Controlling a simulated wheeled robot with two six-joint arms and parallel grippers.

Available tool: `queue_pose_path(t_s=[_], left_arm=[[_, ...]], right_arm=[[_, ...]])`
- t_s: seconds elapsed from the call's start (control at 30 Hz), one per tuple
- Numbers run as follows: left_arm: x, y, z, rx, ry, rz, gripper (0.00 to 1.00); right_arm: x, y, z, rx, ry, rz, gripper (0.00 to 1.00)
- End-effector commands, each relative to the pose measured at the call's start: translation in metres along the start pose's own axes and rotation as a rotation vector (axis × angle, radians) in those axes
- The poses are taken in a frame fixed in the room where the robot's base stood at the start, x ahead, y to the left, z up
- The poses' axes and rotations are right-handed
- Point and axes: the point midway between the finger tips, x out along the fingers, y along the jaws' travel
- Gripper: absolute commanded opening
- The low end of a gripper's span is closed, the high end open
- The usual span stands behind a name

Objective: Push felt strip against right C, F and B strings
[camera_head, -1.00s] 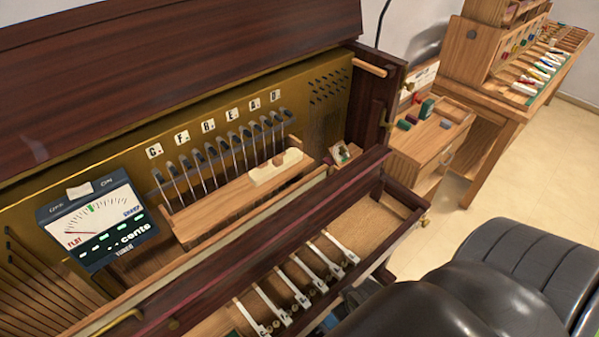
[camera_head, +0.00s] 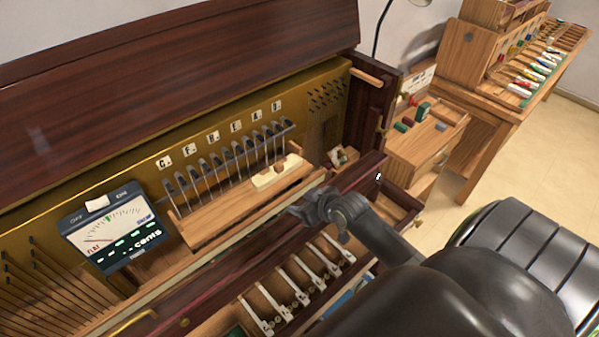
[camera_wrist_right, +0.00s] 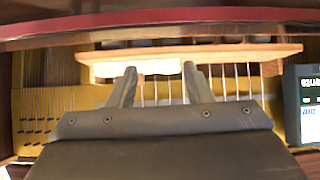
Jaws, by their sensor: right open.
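The cream felt strip (camera_head: 270,179), with a small wooden knob on top, lies on the right part of a wooden ledge (camera_head: 215,221) in front of the strings. Several dark-topped strings (camera_head: 222,174) stand behind it under small letter labels (camera_head: 187,151). My right gripper (camera_head: 303,204) is open and empty, in front of and to the right of the strip in the head view. In the right wrist view the strip (camera_wrist_right: 155,67) shows beyond and between the fingertips (camera_wrist_right: 159,76); contact cannot be told. My left gripper is not in view.
A tuner meter (camera_head: 112,228) stands left of the ledge. The dark red front rail (camera_head: 235,265) runs below my right gripper, with several metal levers (camera_head: 300,272) in front. A small box (camera_head: 343,157) sits right of the ledge. The raised lid (camera_head: 180,70) overhangs the back.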

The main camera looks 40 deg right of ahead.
Motion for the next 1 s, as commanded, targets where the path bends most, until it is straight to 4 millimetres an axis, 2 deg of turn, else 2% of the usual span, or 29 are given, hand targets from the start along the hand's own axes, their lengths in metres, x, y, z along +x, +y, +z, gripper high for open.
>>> queue_pose_path(t_s=[0.03, 0.1, 0.27, 0.47, 0.63, 0.7, 1.0], left_arm=[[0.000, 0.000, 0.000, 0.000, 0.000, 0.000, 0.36], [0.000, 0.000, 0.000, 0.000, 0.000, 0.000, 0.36], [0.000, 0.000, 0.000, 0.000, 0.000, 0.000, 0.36], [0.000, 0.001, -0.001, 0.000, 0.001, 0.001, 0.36], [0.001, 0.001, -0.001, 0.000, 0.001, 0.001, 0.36], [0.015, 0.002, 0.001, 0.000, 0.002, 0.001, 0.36], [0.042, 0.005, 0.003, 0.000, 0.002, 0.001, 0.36]], right_arm=[[0.012, 0.014, -0.017, 0.004, 0.047, 0.006, 0.45], [0.023, 0.029, -0.035, 0.016, 0.105, 0.011, 0.45], [0.034, 0.049, -0.058, 0.037, 0.183, 0.024, 0.45], [0.045, 0.053, -0.064, 0.042, 0.197, 0.027, 0.45], [0.067, 0.052, -0.069, 0.043, 0.197, 0.025, 0.45], [0.081, 0.053, -0.066, 0.040, 0.198, 0.026, 0.45], [0.115, 0.054, -0.074, 0.040, 0.196, 0.026, 0.45]])
